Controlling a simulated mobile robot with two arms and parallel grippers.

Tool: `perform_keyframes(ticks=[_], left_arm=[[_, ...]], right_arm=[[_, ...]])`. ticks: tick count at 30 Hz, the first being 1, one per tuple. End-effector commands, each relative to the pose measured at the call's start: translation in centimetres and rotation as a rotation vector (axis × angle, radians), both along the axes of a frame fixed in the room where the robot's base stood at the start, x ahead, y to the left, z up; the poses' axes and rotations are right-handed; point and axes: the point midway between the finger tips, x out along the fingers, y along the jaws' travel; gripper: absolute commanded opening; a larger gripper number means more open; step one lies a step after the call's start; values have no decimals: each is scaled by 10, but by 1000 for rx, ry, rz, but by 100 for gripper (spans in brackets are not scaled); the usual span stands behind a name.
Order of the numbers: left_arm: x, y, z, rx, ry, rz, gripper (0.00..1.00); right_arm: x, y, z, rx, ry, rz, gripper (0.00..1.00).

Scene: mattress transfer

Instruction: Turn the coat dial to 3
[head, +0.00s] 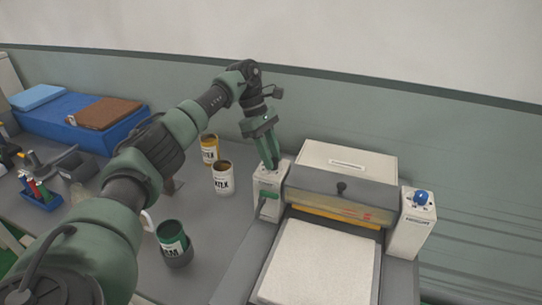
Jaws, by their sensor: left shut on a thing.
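The coating machine (345,162) stands at the right with a grey roller cover and two white end posts. My left gripper (272,165) points down at the top of its left post (268,190). Its fingers are shut on a small knob there, which they mostly hide. A blue dial (421,197) sits on top of the right post (408,235), with small marks around it. The marks and labels are too small to read, so I cannot tell which knob is the coat dial. My right gripper is out of view.
A pale sheet (318,265) lies on the machine's front bed. A yellow-banded can (209,148), a white can (222,178) and a green can (174,243) stand on the table to the left. A blue case (75,115) and a dark bin (75,165) are farther left.

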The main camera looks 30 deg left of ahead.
Motion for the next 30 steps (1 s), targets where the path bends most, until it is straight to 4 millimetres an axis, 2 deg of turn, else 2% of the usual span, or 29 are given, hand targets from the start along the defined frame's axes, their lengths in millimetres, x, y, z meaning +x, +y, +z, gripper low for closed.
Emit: perform_keyframes(ticks=[5,6,7,8,16,20,30], left_arm=[[0,0,0,1,-1,1,0],[0,0,0,1,-1,1,41],[0,0,0,1,-1,1,49],[0,0,0,1,-1,1,52],[0,0,0,1,1,2,52],[1,3,7,0,-3,3,52],[3,24,58,1,-2,4,52]], right_arm=[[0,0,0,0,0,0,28],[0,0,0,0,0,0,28],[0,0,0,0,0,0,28],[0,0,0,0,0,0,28],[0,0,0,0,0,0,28],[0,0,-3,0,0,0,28],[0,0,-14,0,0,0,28]])
